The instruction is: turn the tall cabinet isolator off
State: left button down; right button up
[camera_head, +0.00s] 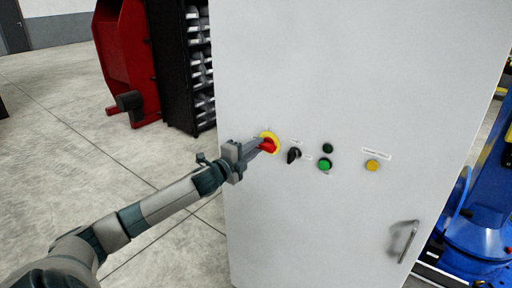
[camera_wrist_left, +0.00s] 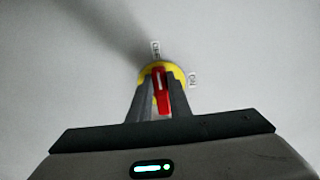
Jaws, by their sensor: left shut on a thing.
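The tall cabinet (camera_head: 330,70) is pale grey and fills the middle of the head view. Its isolator is a red handle (camera_head: 267,146) on a round yellow plate (camera_head: 274,136), near the cabinet's left edge. My left gripper (camera_head: 262,147) reaches in from the left and is shut on the red handle. In the left wrist view the handle (camera_wrist_left: 162,92) shows between the fingers, pointing roughly up at one small label (camera_wrist_left: 155,48). A second label (camera_wrist_left: 193,80) is right of the yellow plate (camera_wrist_left: 178,71). The fingers hide part of the plate. My right gripper is not in view.
Right of the isolator are a black selector switch (camera_head: 293,155), a green button (camera_head: 325,164), a dark green one (camera_head: 328,148) and a yellow one (camera_head: 372,165). A door handle (camera_head: 408,240) protrudes lower right. A black bin rack (camera_head: 180,70) stands behind, left.

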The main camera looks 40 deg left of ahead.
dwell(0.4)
pick_arm(q)
jog(key=c, duration=1.6)
grip_release()
jog(key=shift+c, duration=0.2)
jog(key=shift+s, duration=0.1)
jog(key=s+b, duration=0.5)
jog(key=s, duration=1.2)
jog(key=shift+s, duration=0.1)
